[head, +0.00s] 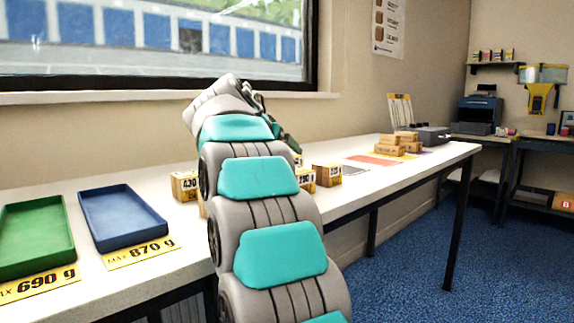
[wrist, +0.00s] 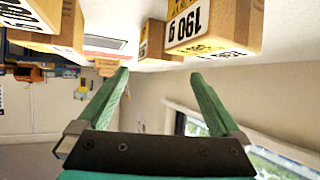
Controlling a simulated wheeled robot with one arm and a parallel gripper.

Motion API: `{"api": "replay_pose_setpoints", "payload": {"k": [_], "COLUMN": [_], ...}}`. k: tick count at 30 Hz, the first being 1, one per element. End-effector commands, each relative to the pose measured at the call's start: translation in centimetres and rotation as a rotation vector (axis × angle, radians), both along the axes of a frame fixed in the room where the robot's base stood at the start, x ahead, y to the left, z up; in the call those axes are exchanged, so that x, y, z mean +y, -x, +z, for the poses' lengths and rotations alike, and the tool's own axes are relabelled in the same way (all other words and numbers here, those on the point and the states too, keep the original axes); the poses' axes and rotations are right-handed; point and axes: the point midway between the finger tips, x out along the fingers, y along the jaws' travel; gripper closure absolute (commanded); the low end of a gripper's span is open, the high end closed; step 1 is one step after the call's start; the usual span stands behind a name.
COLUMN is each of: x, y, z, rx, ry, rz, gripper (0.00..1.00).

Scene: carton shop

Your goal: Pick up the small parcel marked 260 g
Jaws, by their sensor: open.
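Several small cardboard parcels stand on the white table. In the head view one parcel marked 430 (head: 184,187) is left of my arm, and another (head: 327,175) is just right of it, its label too small to read. In the upside-down wrist view a parcel marked 190 g (wrist: 214,28) is close at the top, with another parcel (wrist: 152,42) beside it and one (wrist: 55,22) at upper left. I cannot read 260 g on any label. My gripper (wrist: 160,73) is open and empty, its green fingers apart from the parcels. My arm hides part of the group.
A green tray (head: 72,233) marked max 690 g and a blue tray (head: 160,229) marked max 870 g lie at left. Stacked cartons (head: 390,151) and a red mat (head: 372,160) are farther right. A window and wall stand behind the table.

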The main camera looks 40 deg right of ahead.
Motion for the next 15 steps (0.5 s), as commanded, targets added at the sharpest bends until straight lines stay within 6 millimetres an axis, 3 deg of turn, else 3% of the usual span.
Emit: {"api": "replay_pose_setpoints", "payload": {"k": [6, 15], "x": [-2.8, -4.6], "y": [-1.4, -2.2], "z": [-1.8, -3.0], "rx": [0.003, 0.003], "ry": [-0.003, -0.002], "rz": [-0.001, 0.0], "gripper": [0.0, 0.0]}}
